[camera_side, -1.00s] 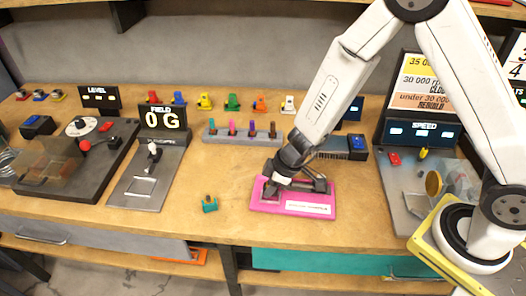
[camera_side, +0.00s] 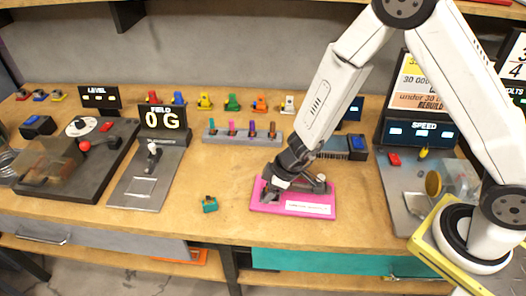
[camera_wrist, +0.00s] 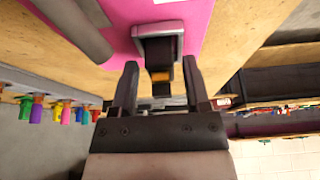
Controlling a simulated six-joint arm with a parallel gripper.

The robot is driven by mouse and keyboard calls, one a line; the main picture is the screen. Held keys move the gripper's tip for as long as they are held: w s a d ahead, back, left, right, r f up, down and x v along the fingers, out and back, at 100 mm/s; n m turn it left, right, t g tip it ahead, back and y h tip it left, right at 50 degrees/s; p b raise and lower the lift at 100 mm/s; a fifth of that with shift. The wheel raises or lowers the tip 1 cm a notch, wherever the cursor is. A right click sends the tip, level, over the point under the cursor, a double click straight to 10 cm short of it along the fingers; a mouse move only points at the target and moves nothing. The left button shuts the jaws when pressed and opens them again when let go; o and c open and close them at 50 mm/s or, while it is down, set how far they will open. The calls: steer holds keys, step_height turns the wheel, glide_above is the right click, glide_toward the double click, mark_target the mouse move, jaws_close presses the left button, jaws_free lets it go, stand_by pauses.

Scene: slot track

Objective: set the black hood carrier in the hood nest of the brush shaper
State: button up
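The brush shaper is a pink plate (camera_side: 264,206) on the bench, also at the top of the wrist view (camera_wrist: 120,18). A grey-rimmed nest (camera_wrist: 160,28) stands on it. A black piece with an orange band, apparently the black hood carrier (camera_wrist: 163,52), reaches from inside this rim toward my gripper. My gripper (camera_wrist: 160,68) is open, with one finger on each side of the black piece and gaps visible between. In the side view my gripper (camera_side: 270,190) is low over the left part of the plate and hides the nest. How deep the carrier sits cannot be told.
A teal piece (camera_side: 209,204) lies on the bench left of the plate. A grey rack (camera_side: 242,137) with several coloured pegs stands behind. Several coloured carriers line the back. The field station (camera_side: 150,165) is left, the speed station (camera_side: 420,132) right. Bare bench lies around the teal piece.

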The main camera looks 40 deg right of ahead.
mark_target(282, 199)
steer(key=shift+s+f, duration=0.2)
steer(key=shift+s, duration=0.1)
steer(key=shift+r, duration=0.15)
steer(key=shift+v, duration=1)
steer(key=v, duration=0.5)
steer(key=shift+w+r, duration=0.15)
steer(key=shift+r, duration=0.25)
steer(key=shift+d+r, duration=0.1)
steer(key=shift+d, duration=0.05)
steer(key=s+d+r+m+h, duration=0.3)
steer(key=s+d+r+m, duration=0.4)
steer(key=s+d+m, duration=0.1)
steer(key=shift+s+d+g, duration=0.4)
steer(key=shift+s+d, duration=0.3)
steer(key=shift+d, duration=0.5)
